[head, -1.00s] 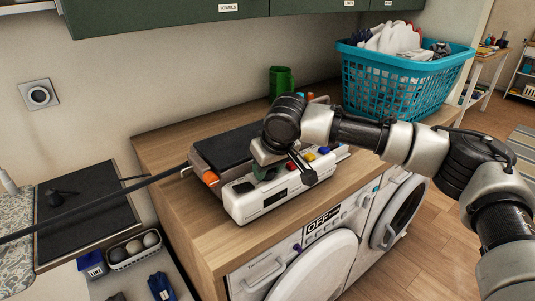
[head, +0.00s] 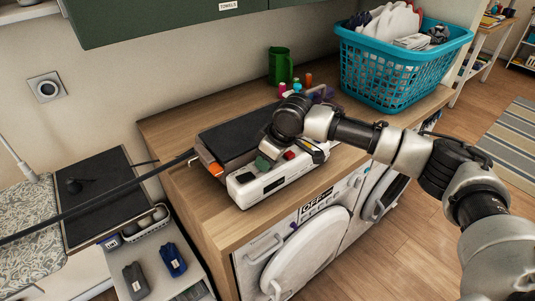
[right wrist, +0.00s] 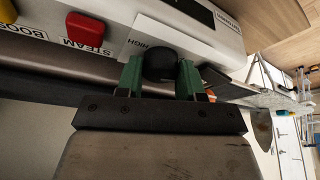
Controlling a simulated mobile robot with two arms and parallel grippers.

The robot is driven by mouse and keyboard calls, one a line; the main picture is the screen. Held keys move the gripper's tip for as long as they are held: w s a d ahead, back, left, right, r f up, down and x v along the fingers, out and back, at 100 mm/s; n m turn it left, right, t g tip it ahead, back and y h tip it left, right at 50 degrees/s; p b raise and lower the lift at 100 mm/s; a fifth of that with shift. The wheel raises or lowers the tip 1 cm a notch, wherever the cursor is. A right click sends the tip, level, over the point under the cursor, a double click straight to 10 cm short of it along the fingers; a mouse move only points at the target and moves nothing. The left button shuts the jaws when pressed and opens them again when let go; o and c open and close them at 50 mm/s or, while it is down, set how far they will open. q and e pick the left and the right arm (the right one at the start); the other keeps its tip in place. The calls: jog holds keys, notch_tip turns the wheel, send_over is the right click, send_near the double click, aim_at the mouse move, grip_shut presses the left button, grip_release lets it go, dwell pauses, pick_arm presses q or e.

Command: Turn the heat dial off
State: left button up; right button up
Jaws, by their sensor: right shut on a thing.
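The heat dial (right wrist: 160,62) is a small black knob on the white control panel of a pressing machine. My right gripper (right wrist: 160,74) has its two green fingers on either side of the knob and is shut on it. The label HIGH stands on the panel beside the knob. In the head view, the right gripper (head: 267,162) reaches down onto the white panel (head: 272,183); there the dial is hidden behind the gripper. Which way the dial points cannot be told. My left gripper is not in view.
A red STEAM button (right wrist: 85,30) and a yellow BOOST button (right wrist: 25,24) sit near the dial. A green mug (head: 281,66) and small coloured bottles stand behind the machine. A turquoise basket (head: 395,75) is at the right of the counter. Washers stand below the counter.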

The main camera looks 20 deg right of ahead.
jog(key=o, duration=0.9)
